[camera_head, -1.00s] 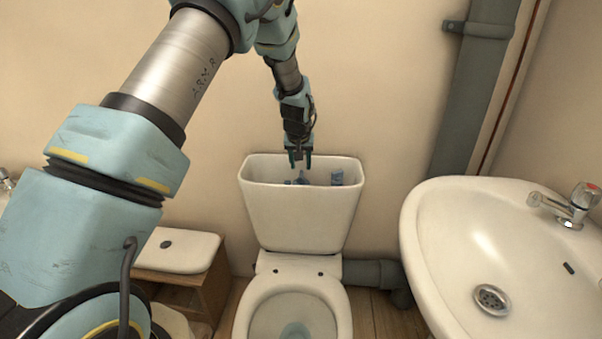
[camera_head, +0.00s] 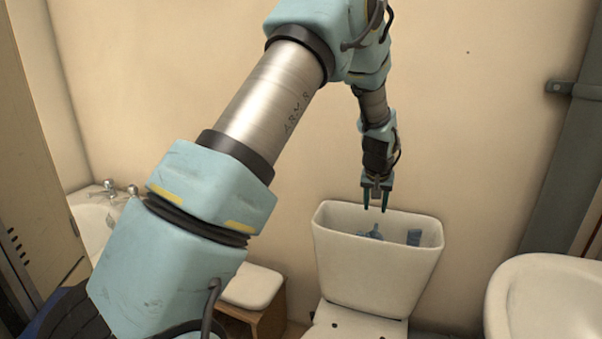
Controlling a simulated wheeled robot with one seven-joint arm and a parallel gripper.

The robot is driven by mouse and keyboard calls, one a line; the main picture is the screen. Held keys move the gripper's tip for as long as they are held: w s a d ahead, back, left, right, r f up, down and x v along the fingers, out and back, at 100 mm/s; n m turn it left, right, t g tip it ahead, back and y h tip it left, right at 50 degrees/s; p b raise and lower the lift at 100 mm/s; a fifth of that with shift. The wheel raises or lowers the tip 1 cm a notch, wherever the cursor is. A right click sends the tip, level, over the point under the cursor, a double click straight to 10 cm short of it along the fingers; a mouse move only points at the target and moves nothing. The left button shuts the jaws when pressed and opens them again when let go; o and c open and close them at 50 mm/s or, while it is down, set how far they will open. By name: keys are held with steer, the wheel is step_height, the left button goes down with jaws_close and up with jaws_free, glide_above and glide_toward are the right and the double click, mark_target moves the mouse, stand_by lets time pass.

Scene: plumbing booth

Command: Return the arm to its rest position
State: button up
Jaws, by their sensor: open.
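My gripper (camera_head: 375,207) points downward just above the open toilet cistern (camera_head: 371,268). Its two dark fingertips are apart with nothing between them. They overlap the cistern's back rim in the picture. My arm (camera_head: 262,105) reaches from the lower left up and over to the gripper. Inside the cistern, blue-grey fittings (camera_head: 374,232) show, with a cylindrical one (camera_head: 414,237) on the right. The lower parts of these fittings are hidden by the cistern's front wall.
A white washbasin (camera_head: 545,300) stands at the right, and a grey pipe (camera_head: 566,165) runs down the wall. The white cistern lid (camera_head: 252,287) lies on a wooden cabinet (camera_head: 268,320). A bathtub (camera_head: 92,222) with taps is at the left. The wall above the cistern is clear.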

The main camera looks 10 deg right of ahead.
steer(key=s+a+r+n+p, duration=0.1)
steer(key=s+a+r, duration=0.15)
steer(key=a, duration=0.55)
steer(key=s+a+r+n+g+y+p, duration=0.1)
steer(key=a+r, duration=0.2)
steer(key=a, duration=0.5)
steer(key=s+a+r+n+p, duration=0.1)
steer(key=s+a+r, duration=0.15)
steer(key=a, duration=0.65)
steer(key=s+a+r+n+g+y+p, duration=0.1)
steer(key=s+a+r, duration=0.2)
steer(key=s+a, duration=1)
steer(key=shift+a+r+n, duration=0.2)
steer(key=shift+a+n, duration=0.1)
steer(key=shift+a, duration=0.05)
